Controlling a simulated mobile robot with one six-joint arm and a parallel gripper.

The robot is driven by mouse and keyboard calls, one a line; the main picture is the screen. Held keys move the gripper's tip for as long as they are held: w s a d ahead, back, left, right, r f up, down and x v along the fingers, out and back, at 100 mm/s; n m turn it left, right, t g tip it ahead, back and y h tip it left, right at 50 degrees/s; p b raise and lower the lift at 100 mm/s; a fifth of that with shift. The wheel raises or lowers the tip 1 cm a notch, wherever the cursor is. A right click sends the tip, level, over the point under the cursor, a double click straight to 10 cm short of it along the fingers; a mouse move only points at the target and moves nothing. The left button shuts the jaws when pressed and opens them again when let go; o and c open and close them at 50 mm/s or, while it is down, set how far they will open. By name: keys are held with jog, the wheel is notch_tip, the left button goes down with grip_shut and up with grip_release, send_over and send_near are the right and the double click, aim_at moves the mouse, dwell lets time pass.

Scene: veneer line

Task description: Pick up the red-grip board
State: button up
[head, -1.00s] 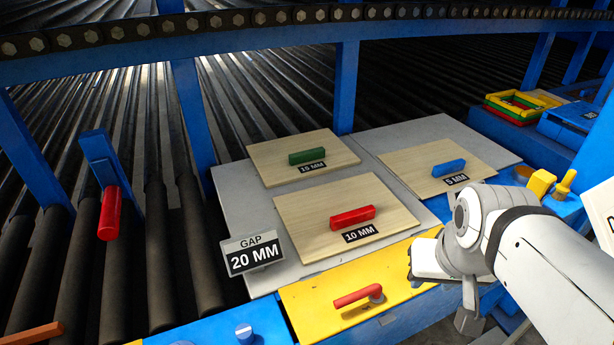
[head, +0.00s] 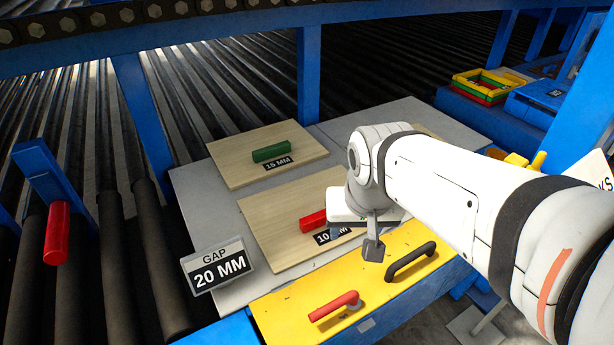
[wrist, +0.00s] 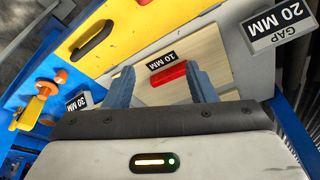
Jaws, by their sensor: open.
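The red-grip board is a light wood plate (head: 262,222) with a red bar grip (head: 312,221) and a 10 MM label, lying flat on the grey table. My arm hides its right part in the head view. In the wrist view the red grip (wrist: 169,73) shows between and beyond the two blue-grey fingers of my gripper (wrist: 162,88). The fingers are apart with nothing held between them. In the head view one fingertip (head: 373,249) shows over the yellow panel's back edge, near the board's front right corner.
A green-grip 15 MM board (head: 225,165) lies behind. A GAP 20 MM sign (head: 217,268) stands at the left front. The yellow panel (head: 285,305) in front has a red lever (head: 335,306) and a black handle (head: 411,261). Blue posts (head: 309,80) rise behind the table.

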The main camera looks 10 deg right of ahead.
jog(key=w+f+m+g, duration=0.1)
jog(key=w+m, duration=0.2)
jog(key=w, duration=0.5)
jog(key=m+g, duration=0.2)
jog(key=m, duration=0.7)
send_over(323, 211)
notch_tip(323, 211, down, 16)
jog(key=shift+r, duration=0.15)
jog(key=shift+f+m, duration=0.3)
jog(key=shift+f, duration=0.05)
notch_tip(323, 211, down, 8)
jog(key=p, duration=0.2)
jog(key=shift+s+d+r+p, duration=0.1)
jog(key=shift+s+p, duration=0.05)
jog(key=shift+p, duration=0.15)
grip_shut()
jog(key=shift+r, duration=0.1)
